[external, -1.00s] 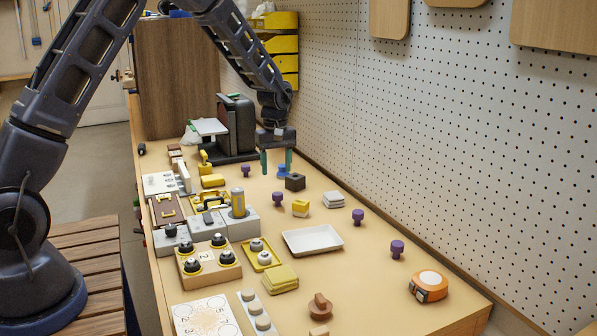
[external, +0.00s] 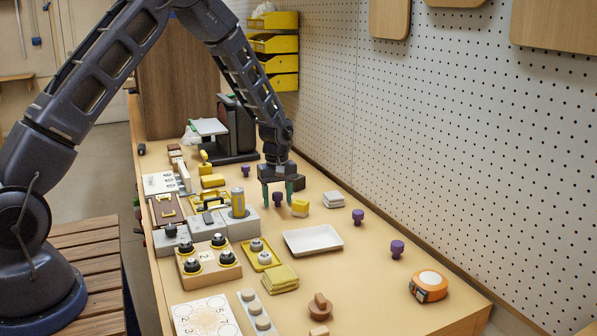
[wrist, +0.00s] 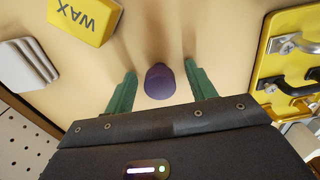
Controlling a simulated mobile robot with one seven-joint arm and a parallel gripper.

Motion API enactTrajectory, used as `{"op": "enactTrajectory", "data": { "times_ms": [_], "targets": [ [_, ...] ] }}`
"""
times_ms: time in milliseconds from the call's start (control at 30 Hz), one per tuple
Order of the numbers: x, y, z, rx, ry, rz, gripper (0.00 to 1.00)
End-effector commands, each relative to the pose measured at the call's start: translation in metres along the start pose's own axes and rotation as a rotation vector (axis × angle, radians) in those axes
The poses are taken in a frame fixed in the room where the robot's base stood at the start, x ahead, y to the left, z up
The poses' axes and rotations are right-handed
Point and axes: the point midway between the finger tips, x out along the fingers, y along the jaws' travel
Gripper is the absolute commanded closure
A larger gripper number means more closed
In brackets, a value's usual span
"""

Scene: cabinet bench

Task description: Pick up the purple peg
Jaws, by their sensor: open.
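My gripper (external: 277,192) is open, with green fingers pointing down over the bench. A purple peg (external: 278,199) stands upright between and just below the fingers in the external view. In the wrist view, the purple peg (wrist: 160,82) sits between the two green fingertips, with a gap on each side. Other purple pegs stand on the bench: one at the back (external: 245,171), one right of the white stack (external: 358,216), and one farther front right (external: 397,249).
A yellow wax block (external: 300,208) stands close right of the gripper; it also shows in the wrist view (wrist: 83,18). A pale stack (external: 333,200) is beyond it. A yellow latch board (wrist: 293,50) lies on the other side. A white tray (external: 313,240) lies in front.

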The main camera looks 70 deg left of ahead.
Motion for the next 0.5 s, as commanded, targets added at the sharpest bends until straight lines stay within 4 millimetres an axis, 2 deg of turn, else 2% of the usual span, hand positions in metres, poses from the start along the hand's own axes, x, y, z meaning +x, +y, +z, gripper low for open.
{"op": "enactTrajectory", "data": {
  "times_ms": [200, 433, 500],
  "targets": [
    [0.0012, 0.0002, 0.0002, 0.0, 0.0, 0.0, 0.44],
    [0.0011, 0.0002, 0.0003, 0.0, 0.0, 0.0, 0.89],
    [0.001, 0.0002, 0.0003, 0.0, 0.0, 0.0, 0.92]
  ]
}}
